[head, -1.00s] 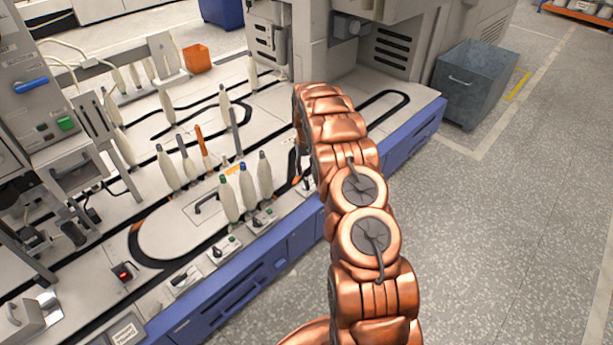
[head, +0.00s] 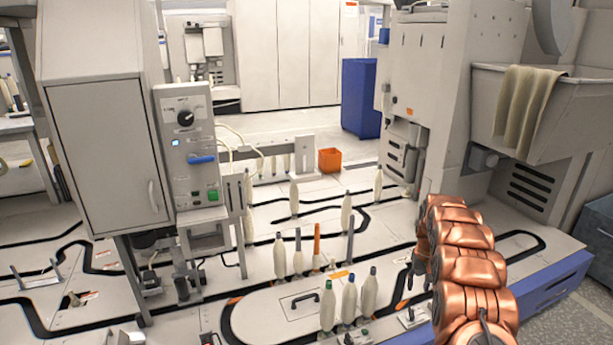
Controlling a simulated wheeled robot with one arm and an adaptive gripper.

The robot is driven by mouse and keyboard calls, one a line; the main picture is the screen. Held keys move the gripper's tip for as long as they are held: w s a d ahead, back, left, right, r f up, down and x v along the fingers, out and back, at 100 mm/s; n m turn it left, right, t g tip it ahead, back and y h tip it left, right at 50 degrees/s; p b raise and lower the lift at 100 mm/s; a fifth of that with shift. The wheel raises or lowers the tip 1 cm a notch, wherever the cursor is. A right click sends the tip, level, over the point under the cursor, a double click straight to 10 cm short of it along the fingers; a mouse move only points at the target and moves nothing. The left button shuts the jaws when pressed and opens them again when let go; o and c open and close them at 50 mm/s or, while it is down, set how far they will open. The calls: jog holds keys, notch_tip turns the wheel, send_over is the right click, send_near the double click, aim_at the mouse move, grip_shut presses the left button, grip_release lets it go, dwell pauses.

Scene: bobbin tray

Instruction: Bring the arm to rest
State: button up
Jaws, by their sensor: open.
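My copper-coloured arm rises from the lower right of the head view and bends over the right part of the machine table (head: 560,262). My gripper (head: 413,268) hangs down at the arm's far end, dark and mostly hidden by the copper links. It is open, and I see nothing held in it. It is to the right of the bobbins, apart from them. Three bobbins (head: 348,303) stand upright at the front of the table, with green, blue and dark tips. More bobbins (head: 280,258) stand behind them, near an orange rod (head: 317,243).
A grey control cabinet (head: 100,150) with a switch panel (head: 188,150) stands at the left. An orange box (head: 330,160) sits at the back. A tall machine (head: 440,100) and a bin with a cloth (head: 525,105) are close behind my arm. Floor shows at the lower right.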

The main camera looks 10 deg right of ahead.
jog(key=s+a+r+p, duration=0.5)
jog(key=s+a+r, duration=0.1)
jog(key=r, duration=0.5)
jog(key=s+a+r+n+p, duration=0.1)
jog(key=s+a+r+p, duration=0.4)
jog(key=r, duration=0.7)
jog(key=s+a+r+p, duration=0.4)
jog(key=s+a+r, duration=0.2)
jog(key=r, duration=0.5)
jog(key=s+a+r+p, duration=0.3)
jog(key=s+r+p, duration=0.2)
jog(key=s, duration=0.5)
jog(key=s+a+r+n+g+p, duration=0.1)
jog(key=s+a+r+p, duration=0.3)
jog(key=s, duration=0.7)
jog(key=s+a+r+n+p, duration=0.1)
jog(key=s+a+r+p, duration=0.2)
jog(key=s+r+p, duration=0.3)
jog(key=s+r, duration=0.2)
jog(key=s, duration=0.2)
jog(key=shift+s+a+r+g, duration=0.2)
jog(key=shift+s+a+g, duration=0.05)
jog(key=shift+a+g, duration=0.15)
